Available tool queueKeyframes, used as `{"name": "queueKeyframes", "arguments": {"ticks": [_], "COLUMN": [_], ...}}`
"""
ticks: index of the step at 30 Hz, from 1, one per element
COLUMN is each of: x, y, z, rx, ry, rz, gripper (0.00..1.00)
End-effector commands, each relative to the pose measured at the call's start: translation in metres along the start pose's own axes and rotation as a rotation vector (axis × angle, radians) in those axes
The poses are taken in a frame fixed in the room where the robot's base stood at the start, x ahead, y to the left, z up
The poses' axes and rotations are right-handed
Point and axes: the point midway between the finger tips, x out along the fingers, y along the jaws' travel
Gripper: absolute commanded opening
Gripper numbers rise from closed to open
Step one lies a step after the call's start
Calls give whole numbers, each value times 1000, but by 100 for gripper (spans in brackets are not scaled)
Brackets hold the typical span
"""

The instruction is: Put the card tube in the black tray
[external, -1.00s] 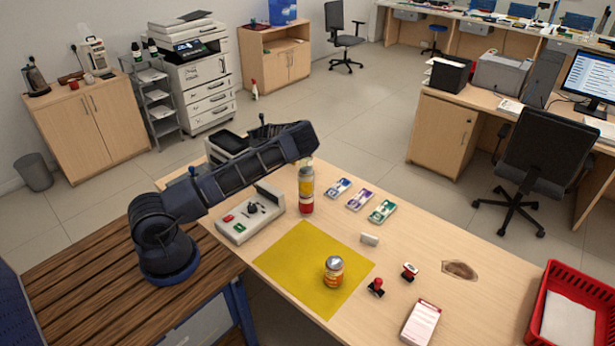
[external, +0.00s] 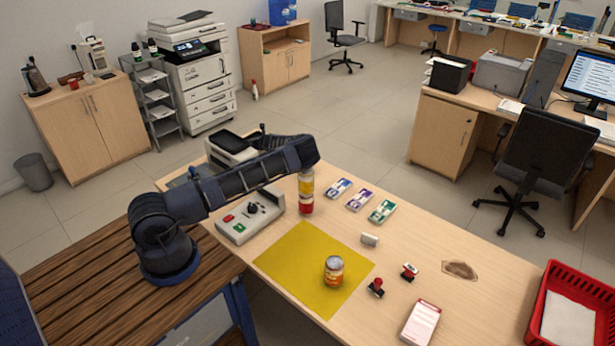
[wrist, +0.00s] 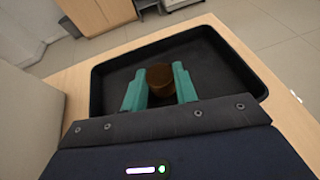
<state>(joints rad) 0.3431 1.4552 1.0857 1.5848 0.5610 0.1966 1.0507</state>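The card tube (wrist: 160,77) is a brown cylinder, seen from its end in the wrist view. It is between the two teal fingers of my gripper (wrist: 160,84), which appear to touch its sides. The black tray (wrist: 108,76) is a wide, shallow tray with raised walls, under and around the tube in that view. The tube is within the tray's outline; whether its lower end touches the floor of the tray is hard to tell. In the external view my arm hides my gripper, the tube and the tray.
A control box (external: 250,215) and a red-and-yellow bottle (external: 306,192) stand near my arm. A printer-like machine (external: 232,146) is behind it. A jar (external: 334,271) sits on a yellow mat (external: 290,262). Stamps and a red basket (external: 530,318) are farther right.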

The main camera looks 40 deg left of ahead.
Motion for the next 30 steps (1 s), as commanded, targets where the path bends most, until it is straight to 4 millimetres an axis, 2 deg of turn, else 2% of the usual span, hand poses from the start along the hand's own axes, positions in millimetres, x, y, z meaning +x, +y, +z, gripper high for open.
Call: {"name": "queueKeyframes", "arguments": {"ticks": [1, 3, 14, 20, 30], "x": [0, 0, -2, -27, -92], "y": [0, 0, 0, -1, -1], "z": [0, 0, 2, 2, 2], "rx": [0, 0, 0, 1, 0], "ry": [0, 0, 0, 1, 1], "rz": [0, 0, 0, -2, -1], "gripper": [36, 50, 50, 50, 50]}}
